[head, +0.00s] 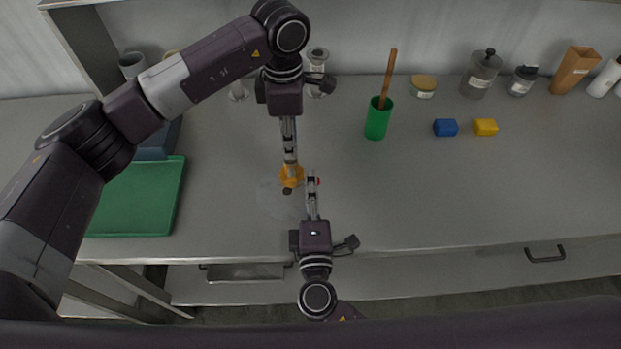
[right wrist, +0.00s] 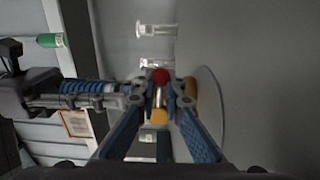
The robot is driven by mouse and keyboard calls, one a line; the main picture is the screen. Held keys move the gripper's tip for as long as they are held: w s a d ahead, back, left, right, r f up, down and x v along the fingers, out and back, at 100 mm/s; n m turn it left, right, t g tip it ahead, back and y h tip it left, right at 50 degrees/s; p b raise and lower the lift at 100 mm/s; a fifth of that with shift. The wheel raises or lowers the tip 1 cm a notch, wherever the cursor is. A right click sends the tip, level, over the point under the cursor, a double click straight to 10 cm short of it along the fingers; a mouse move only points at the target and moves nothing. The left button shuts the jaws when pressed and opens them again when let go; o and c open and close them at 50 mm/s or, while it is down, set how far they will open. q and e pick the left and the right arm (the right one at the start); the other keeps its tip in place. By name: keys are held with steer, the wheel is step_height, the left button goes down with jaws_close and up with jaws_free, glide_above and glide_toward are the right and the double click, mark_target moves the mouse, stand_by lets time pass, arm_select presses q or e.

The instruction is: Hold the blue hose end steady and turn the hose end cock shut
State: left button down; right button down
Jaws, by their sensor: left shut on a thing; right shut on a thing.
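The blue hose end (right wrist: 85,87) shows as a ribbed blue length at the left of the right wrist view. My left gripper (head: 290,160), reaching down from above in the head view, is shut on it. The orange hose end cock (head: 291,176) sits just below the left fingertips, with a dark tip at its lower end. My right gripper (head: 312,178) comes from the front edge and is shut at the cock's right side. In the right wrist view its fingers close around the cock's small lever, with a red knob (right wrist: 160,75) above the fingertips. The fingers partly hide the lever.
A pale round patch (head: 272,201) lies on the counter below the cock. A green tray (head: 138,200) is at the left. A green cup (head: 377,122) with a wooden handle, a blue block (head: 445,127) and a yellow block (head: 485,127) stand at the right. The counter's right front is clear.

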steer(key=shift+f, duration=0.1)
steer(key=c, duration=2)
jaws_free()
steer(key=shift+s, duration=0.1)
steer(key=s, duration=1.2)
steer(key=shift+w, duration=0.1)
